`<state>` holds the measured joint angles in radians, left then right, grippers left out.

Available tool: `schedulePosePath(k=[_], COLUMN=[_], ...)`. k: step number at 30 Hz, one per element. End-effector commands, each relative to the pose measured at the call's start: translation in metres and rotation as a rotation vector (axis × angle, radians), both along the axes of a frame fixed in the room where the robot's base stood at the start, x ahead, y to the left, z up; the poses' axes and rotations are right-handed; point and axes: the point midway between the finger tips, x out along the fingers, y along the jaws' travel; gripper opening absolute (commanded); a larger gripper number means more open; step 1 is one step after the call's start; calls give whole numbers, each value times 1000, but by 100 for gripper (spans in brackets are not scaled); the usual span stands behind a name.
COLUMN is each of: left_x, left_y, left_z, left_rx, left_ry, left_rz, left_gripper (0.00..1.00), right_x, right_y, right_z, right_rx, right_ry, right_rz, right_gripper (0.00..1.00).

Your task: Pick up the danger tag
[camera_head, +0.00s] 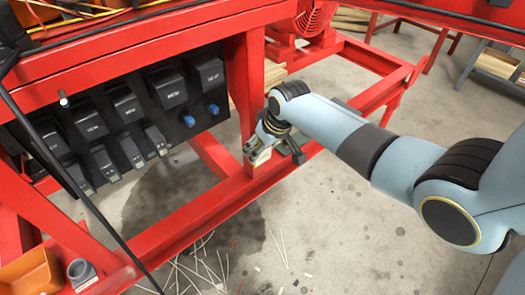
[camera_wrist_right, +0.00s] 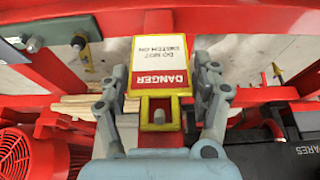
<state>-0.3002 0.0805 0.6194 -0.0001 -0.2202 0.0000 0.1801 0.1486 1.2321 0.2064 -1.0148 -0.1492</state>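The danger tag (camera_wrist_right: 160,65) has a white face, a red DANGER band and a yellow edge. It is in the middle of the right wrist view, its lettering upside down, with a yellow loop (camera_wrist_right: 159,116) at its near end. My right gripper (camera_wrist_right: 163,75) has its fingers spread on either side of the tag. The left finger appears very close to the tag's edge; I cannot tell if it touches. In the head view my right gripper (camera_head: 270,142) is at the red frame post and hides most of the tag. My left gripper is not in view.
A black panel (camera_head: 110,115) with several dark boxes and blue knobs hangs left of the post. A lower red beam (camera_head: 205,215) runs beneath. An orange bin (camera_head: 30,275) is at lower left. White sticks (camera_head: 195,265) lie on the floor. A red motor (camera_wrist_right: 25,155) shows in the wrist view.

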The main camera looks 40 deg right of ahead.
Motion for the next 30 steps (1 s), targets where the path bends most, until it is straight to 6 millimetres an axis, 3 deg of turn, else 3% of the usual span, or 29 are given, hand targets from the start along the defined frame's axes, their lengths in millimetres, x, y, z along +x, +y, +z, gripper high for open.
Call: schedulePosePath(k=[1, 8, 17, 22, 24, 30], left_x=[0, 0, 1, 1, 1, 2], left_y=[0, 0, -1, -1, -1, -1], left_z=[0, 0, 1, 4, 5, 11], left_rx=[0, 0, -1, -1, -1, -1], left_ry=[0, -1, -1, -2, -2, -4], left_rz=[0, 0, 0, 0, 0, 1], left_gripper=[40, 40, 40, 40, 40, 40], right_x=[0, 0, 0, 1, -14, -61], right_y=[0, 0, 0, -1, -2, -6], right_z=[0, 0, 3, 18, 15, 15], right_rx=[0, 0, -1, -1, -2, -2], right_ry=[0, 0, -1, -4, 2, 3], right_rz=[0, 0, 0, 1, 0, 1], right_gripper=[56, 26, 26, 26, 21, 21])
